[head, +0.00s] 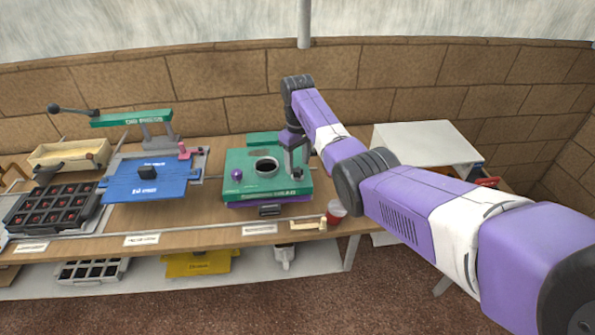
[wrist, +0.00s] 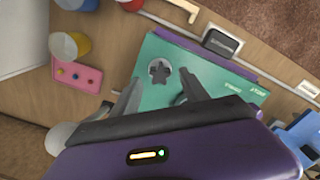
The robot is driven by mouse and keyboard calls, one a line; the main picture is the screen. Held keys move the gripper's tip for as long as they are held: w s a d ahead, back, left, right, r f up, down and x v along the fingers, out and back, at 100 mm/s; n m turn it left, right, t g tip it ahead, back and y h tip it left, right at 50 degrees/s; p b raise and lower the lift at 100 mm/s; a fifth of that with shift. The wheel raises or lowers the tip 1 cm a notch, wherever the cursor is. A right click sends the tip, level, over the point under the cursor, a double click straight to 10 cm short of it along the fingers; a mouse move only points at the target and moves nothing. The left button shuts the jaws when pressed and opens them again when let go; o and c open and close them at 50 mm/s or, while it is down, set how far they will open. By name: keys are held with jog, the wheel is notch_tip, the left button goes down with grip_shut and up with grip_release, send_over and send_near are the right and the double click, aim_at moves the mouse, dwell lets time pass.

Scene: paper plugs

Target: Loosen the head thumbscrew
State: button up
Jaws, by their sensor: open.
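The green plate (head: 285,187) lies on a purple base on the bench. My gripper (head: 294,170) points down over its right part. In the wrist view my gripper (wrist: 160,82) is open, with one finger on each side of a grey round piece with a dark, lobed knob (wrist: 159,71) on the green plate (wrist: 211,82). This looks like a thumbscrew, but I cannot tell for sure that it is the head one. I cannot tell whether the fingers touch it. In the head view my gripper hides it. A pink knob (head: 184,151) is on the station to the left.
A dark ring (head: 265,167) and a purple ball knob (head: 237,174) stand on the green plate. Left are a blue plate (head: 150,187) and a black tray (head: 55,207). A red cup (head: 336,210) stands at the front edge, a white box (head: 427,143) at right.

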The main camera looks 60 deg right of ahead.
aim_at(298, 172)
jog(key=shift+f+b, duration=0.75)
jog(key=shift+f, duration=0.55)
grip_shut()
jog(key=shift+n, duration=0.7)
grip_release()
